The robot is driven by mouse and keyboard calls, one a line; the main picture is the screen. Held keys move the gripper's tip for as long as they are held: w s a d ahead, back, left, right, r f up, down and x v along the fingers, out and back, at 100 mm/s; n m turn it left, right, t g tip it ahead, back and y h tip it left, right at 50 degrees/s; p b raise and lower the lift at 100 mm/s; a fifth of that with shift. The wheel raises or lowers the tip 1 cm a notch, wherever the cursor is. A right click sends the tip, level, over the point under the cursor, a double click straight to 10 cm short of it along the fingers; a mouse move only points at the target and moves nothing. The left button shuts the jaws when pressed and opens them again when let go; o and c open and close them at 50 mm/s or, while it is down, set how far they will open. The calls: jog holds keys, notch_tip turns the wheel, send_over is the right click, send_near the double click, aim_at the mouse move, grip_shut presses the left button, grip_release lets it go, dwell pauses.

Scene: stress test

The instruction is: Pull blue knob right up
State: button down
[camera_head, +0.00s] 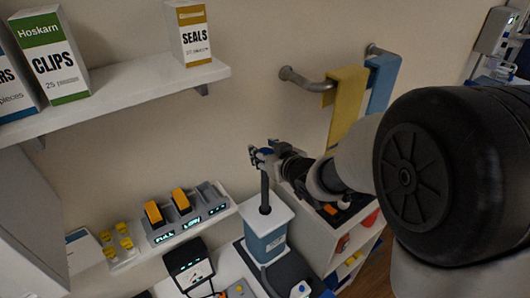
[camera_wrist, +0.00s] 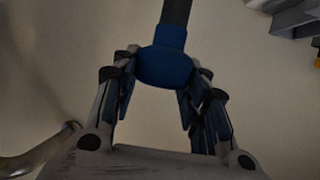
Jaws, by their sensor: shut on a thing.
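The blue knob (camera_wrist: 165,68) sits between the fingertips of my gripper (camera_wrist: 162,80) in the wrist view, with a finger against each side. A dark grey rod (camera_wrist: 176,14) runs from the knob. In the head view my gripper (camera_head: 261,155) is at the top of this upright rod (camera_head: 265,190), and the fingers mostly hide the knob there. The rod stands well out of the top of a white and blue-grey box (camera_head: 267,247).
A shelf (camera_head: 140,92) with SEALS (camera_head: 189,35) and CLIPS (camera_head: 50,58) boxes is above left. A wall rail (camera_head: 304,82) holds yellow (camera_head: 343,103) and blue (camera_head: 380,80) cloths. An orange switch panel (camera_head: 183,212) is left. A white cabinet (camera_head: 322,237) stands right.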

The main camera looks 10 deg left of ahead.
jog(key=shift+w+r, duration=0.15)
jog(key=shift+r, duration=0.35)
jog(key=c, duration=1.4)
grip_release()
jog(key=o, duration=0.5)
jog(key=shift+f, duration=0.2)
jog(key=v, duration=1.2)
jog(key=shift+d+f, duration=0.1)
